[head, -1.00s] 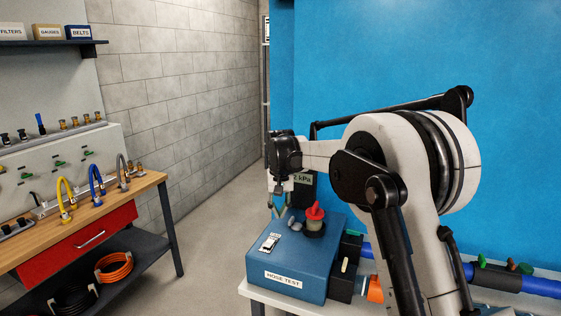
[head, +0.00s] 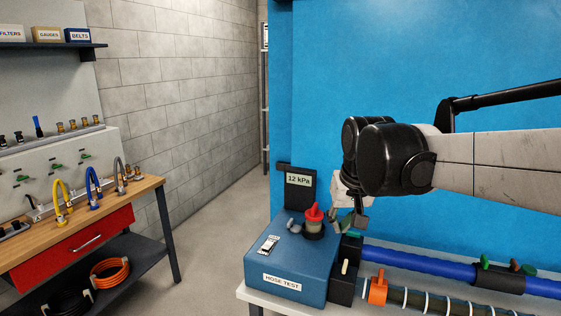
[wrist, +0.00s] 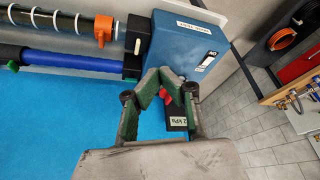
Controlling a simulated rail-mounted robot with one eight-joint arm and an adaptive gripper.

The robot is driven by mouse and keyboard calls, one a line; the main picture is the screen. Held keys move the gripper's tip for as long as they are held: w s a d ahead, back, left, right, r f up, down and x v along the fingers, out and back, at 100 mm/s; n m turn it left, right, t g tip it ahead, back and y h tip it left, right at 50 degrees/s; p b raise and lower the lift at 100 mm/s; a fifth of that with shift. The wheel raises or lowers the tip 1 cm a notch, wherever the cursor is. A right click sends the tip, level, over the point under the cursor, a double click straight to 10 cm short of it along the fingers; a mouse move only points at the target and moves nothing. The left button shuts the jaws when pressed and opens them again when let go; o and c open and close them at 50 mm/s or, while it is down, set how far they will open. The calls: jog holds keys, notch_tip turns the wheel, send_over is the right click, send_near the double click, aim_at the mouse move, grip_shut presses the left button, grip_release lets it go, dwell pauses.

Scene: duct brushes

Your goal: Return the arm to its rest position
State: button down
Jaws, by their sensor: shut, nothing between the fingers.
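My gripper (head: 350,220) shows small below my dark wrist joint in the head view, just right of the red-capped fitting (head: 314,213) on the blue hose test box (head: 290,260). My arm reaches in from the right edge and partly hides the gripper. In the wrist view my gripper (wrist: 162,75) has its green-padded fingers closed together at the tips and holds nothing. The test box also shows there beyond the fingertips (wrist: 185,45). Part of the red fitting (wrist: 165,88) shows between the fingers.
A gauge reading 12 kPa (head: 299,181) stands behind the box. A blue hose (head: 410,262) and a ribbed hose with an orange clamp (head: 377,288) run right along the bench. A workbench (head: 140,190) with hose fittings stands left. The floor between is clear.

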jog(key=s+d+f+t, duration=0.1)
jog(key=s+d+f, duration=0.1)
jog(key=s, duration=0.5)
jog(key=s+d+f+t+b, duration=0.1)
jog(key=s+d+f, duration=0.1)
jog(key=s+f, duration=0.2)
jog(key=s+d+f+t+b, duration=0.1)
jog(key=s+d+f, duration=0.1)
jog(key=s, duration=0.7)
jog(key=shift+s+d+f+m+h, duration=0.2)
jog(key=shift+s+f+m+h, duration=0.15)
jog(key=shift+f, duration=0.55)
